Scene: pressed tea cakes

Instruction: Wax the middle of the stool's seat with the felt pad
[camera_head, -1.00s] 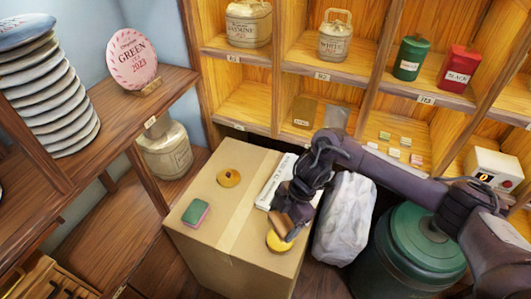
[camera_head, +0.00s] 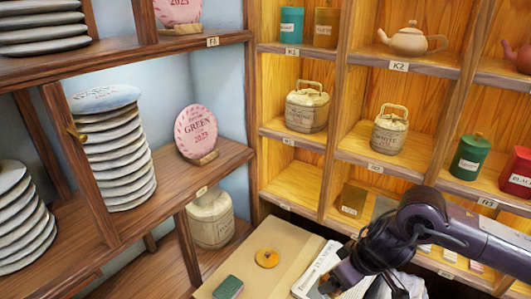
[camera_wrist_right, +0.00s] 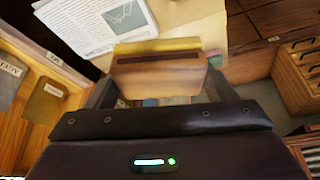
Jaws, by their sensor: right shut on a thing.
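My right gripper (camera_wrist_right: 158,90) is shut on a wooden block with a yellow layer along one edge, which looks like the felt pad (camera_wrist_right: 160,68). The gripper (camera_head: 335,282) also shows at the bottom of the head view, over the cardboard box beside the printed paper; the pad there is mostly hidden or cut off. In the wrist view the pad is held in front of the box top, and I cannot tell its height. No stool can be made out in either view. My left gripper is not in view.
Shelves with stacked tea cakes (camera_head: 118,160) stand left; a cubby shelf with canisters (camera_head: 307,108) stands behind. Drawers (camera_wrist_right: 300,65) show in the wrist view.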

